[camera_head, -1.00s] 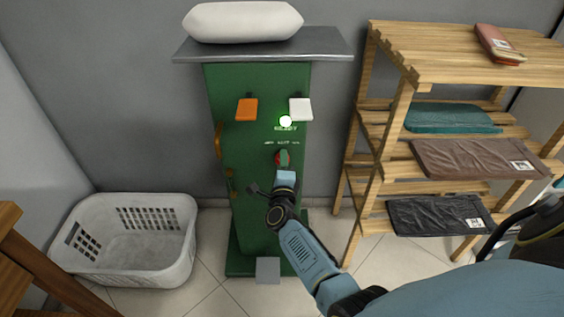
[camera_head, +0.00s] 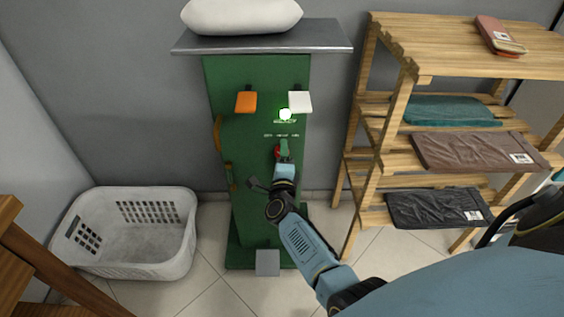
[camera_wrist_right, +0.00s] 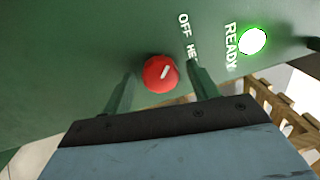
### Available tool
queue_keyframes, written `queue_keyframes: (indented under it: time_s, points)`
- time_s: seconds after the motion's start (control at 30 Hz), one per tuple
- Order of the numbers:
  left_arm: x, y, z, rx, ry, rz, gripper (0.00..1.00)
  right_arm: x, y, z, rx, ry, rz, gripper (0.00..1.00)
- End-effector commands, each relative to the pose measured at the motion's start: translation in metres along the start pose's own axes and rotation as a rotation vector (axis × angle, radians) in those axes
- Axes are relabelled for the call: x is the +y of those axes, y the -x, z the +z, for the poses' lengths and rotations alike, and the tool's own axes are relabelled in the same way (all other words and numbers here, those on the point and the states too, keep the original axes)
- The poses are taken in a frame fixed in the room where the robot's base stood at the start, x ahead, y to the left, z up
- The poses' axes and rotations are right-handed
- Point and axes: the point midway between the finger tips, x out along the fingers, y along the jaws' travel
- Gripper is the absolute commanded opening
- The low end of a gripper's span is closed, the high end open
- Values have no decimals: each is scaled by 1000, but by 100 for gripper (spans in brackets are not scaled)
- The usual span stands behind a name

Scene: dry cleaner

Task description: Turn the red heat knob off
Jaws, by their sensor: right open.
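The red heat knob (camera_wrist_right: 160,73) sits on the front of the green machine (camera_head: 222,95). Its white pointer line is plain in the right wrist view, below the lettering OFF and a partly hidden word. In the head view the knob (camera_head: 278,153) is partly covered by my right gripper (camera_head: 284,150). In the wrist view the right gripper (camera_wrist_right: 160,85) is open, with one green finger on each side of the knob. I cannot tell whether the fingers touch it. A lit READY lamp (camera_wrist_right: 252,41) glows white-green. My left gripper is not in view.
A grey board (camera_head: 262,42) with a white pad tops the machine. A laundry basket (camera_head: 130,262) stands left; a wooden shelf (camera_head: 400,45) with folded garments stands right.

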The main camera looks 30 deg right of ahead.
Motion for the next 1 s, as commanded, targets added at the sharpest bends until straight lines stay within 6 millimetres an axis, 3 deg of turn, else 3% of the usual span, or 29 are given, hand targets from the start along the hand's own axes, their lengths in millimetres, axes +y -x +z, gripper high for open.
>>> queue_keyframes:
  time_s: [0.07, 0.17, 0.6, 0.8, 1.0]
  points:
    - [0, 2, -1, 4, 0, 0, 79, 0, 5, 0, -1, 0, 2, 59]
    - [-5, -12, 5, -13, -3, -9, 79, 0, 18, 1, -2, 0, 4, 59]
    - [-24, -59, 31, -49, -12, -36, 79, -1, 111, 0, 0, 0, 4, 59]
    - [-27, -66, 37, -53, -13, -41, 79, 0, 131, 0, 0, 1, 2, 59]
    - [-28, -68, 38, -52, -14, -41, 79, 0, 134, 0, 0, 0, 1, 59]
